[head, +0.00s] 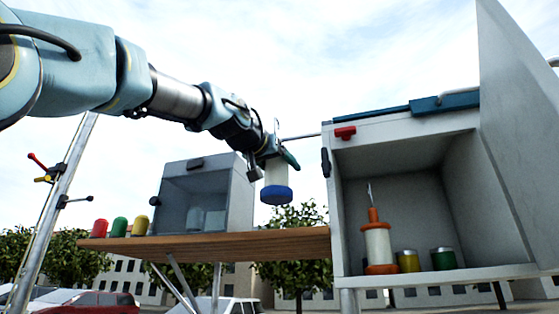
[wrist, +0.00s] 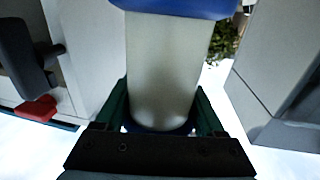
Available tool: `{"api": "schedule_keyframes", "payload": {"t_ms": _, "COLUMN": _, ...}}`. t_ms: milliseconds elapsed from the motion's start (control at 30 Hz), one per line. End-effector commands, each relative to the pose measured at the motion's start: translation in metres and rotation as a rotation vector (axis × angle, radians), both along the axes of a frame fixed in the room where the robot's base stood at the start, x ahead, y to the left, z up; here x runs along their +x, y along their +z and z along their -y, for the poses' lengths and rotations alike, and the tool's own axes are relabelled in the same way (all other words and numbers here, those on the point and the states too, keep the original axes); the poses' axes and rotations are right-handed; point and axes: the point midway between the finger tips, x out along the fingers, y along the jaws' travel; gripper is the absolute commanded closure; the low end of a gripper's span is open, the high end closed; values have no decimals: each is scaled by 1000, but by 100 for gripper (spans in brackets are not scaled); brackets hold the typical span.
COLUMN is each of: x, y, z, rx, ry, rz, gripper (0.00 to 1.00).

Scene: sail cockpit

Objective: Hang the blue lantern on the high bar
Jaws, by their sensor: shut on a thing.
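The blue lantern (head: 277,195) hangs upright in my gripper (head: 280,158), with a pale body and a blue base at the bottom. In the wrist view its pale body (wrist: 163,70) stands between the green fingers of my gripper (wrist: 160,108), which are shut on it. Its top is largely hidden by the gripper in the head view. A thin grey bar (head: 303,135) sticks out leftward from the top of the open white cabinet, close to my gripper. I cannot tell whether the lantern's handle touches this bar.
The open cabinet (head: 335,225) at right holds an orange lantern (head: 378,245), a yellow can (head: 408,261) and a green can (head: 443,258). A metal pole (head: 62,190) rises at left.

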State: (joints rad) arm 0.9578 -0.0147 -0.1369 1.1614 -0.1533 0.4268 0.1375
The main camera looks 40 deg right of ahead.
Motion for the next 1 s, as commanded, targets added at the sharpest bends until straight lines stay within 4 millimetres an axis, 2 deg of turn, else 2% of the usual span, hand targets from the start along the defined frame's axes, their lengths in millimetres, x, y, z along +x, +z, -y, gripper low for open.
{"api": "schedule_keyframes", "payload": {"t_ms": 633, "x": 27, "y": 3, "z": 42, "rx": -2, "ry": 0, "rz": 1, "gripper": 99}}
{"api": "schedule_keyframes", "payload": {"t_ms": 700, "x": 26, "y": -8, "z": 41, "rx": -2, "ry": 0, "rz": 2, "gripper": 99}}
{"api": "schedule_keyframes", "payload": {"t_ms": 1000, "x": 26, "y": -21, "z": 41, "rx": -2, "ry": 0, "rz": 1, "gripper": 99}}
